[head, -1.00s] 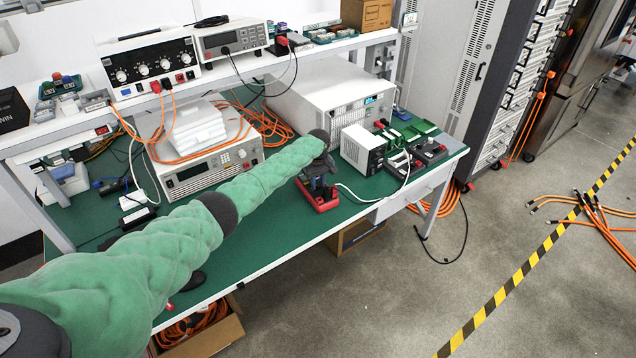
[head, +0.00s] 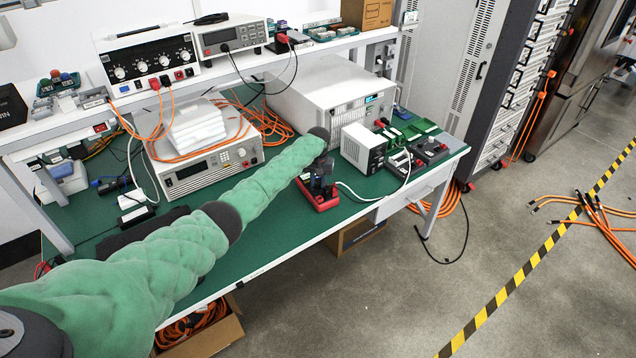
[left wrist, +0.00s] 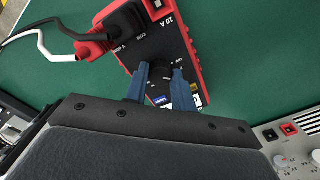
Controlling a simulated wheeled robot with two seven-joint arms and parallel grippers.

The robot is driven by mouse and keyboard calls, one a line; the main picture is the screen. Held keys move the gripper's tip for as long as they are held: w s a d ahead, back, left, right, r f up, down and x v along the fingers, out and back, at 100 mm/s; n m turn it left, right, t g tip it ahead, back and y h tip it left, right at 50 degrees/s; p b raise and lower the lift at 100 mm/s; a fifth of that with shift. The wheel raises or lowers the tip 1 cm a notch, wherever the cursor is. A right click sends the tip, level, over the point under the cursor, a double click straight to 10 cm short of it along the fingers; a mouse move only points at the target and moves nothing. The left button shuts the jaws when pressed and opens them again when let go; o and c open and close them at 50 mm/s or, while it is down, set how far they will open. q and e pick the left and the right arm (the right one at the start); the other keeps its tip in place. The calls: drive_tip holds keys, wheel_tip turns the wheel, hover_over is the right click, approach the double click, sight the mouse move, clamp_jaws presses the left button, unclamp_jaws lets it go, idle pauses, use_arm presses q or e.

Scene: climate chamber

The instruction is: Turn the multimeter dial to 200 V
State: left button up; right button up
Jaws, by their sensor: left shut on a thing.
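The red and black multimeter (head: 322,204) stands at the front edge of the green bench, below my left gripper (head: 321,176). In the left wrist view the multimeter (left wrist: 172,42) shows its black face, red rim and lead plugs (left wrist: 127,20) in its jacks. My left gripper's two blue fingers (left wrist: 161,70) reach down onto the face and are shut on the dial (left wrist: 161,76) between them. The dial is mostly hidden, and I cannot read its setting. My right gripper is not in view.
A white box unit (head: 363,150) and a black module (head: 430,150) stand right of the multimeter. A large white instrument (head: 330,92) stands behind it. A white cable (head: 362,198) runs along the bench beside it. The bench's front edge (head: 285,257) is close by.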

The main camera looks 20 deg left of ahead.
use_arm(q)
drive_tip(key=m, duration=0.3)
drive_tip(key=shift+m+b, duration=0.3)
drive_tip(key=shift+b, duration=0.05)
drive_tip(key=m, duration=0.2)
drive_tip(key=shift+m, duration=0.4)
drive_tip(key=m+b, duration=0.1)
drive_tip(key=m, duration=0.2)
drive_tip(key=shift+m, duration=0.6)
drive_tip(key=o, duration=0.8)
drive_tip(key=shift+o, duration=0.9)
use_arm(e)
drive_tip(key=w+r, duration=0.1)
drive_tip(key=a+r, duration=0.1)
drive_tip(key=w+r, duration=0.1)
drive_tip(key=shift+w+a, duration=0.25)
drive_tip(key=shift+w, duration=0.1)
